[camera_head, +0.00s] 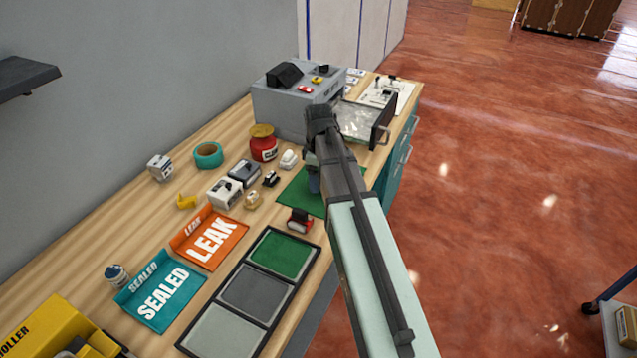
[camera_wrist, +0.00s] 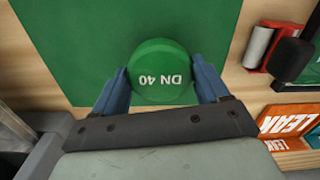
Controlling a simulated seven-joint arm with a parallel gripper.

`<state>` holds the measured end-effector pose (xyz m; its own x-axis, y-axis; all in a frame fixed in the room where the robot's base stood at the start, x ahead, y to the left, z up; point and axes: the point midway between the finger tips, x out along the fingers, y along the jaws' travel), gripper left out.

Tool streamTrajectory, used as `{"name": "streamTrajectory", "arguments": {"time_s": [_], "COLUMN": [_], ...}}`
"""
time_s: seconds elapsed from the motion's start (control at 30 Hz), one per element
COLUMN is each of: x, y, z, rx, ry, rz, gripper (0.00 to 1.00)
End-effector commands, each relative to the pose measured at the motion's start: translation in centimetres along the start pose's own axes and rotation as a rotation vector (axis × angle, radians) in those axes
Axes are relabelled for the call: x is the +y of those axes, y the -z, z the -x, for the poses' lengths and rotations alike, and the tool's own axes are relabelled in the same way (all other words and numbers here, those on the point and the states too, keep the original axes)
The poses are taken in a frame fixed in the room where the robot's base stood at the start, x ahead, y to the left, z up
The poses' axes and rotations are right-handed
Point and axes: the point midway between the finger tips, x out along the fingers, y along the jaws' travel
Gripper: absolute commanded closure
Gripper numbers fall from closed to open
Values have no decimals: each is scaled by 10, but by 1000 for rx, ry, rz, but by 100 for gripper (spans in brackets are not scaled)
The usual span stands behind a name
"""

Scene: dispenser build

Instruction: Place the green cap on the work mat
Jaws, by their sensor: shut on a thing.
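The green cap (camera_wrist: 160,62), marked "DN 40", is between the two blue fingers of my gripper (camera_wrist: 163,88) in the wrist view. My gripper is shut on it. The green work mat (camera_wrist: 62,38) lies beneath and around the cap in that view. In the head view the work mat (camera_head: 294,199) shows partly behind my arm, and my gripper (camera_head: 314,182) is over it. The cap is hidden there by my arm. I cannot tell whether the cap touches the mat.
A red and black tool (camera_head: 300,220) stands just beside the mat's near edge. A black tray (camera_head: 272,322) with green and grey pads lies nearer. The LEAK bin (camera_head: 210,238) and SEALED bin (camera_head: 162,298) are to the left. A grey machine (camera_head: 285,105) with an open drawer stands behind.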

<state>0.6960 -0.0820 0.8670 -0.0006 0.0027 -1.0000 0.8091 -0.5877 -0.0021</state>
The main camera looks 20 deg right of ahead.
Motion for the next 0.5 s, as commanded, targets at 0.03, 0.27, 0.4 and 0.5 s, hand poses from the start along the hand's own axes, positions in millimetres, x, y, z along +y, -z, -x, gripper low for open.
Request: {"name": "streamTrajectory", "arguments": {"time_s": [0.03,0.27,0.4,0.5], "x": [0,0,0,0], "y": [0,0,0,0], "z": [-6,-26,-26,-26], "rx": [-1,0,0,0], "ry": [1,0,-1,-1], "rz": [0,0,0,0], "gripper": [54,54,54,54]}}
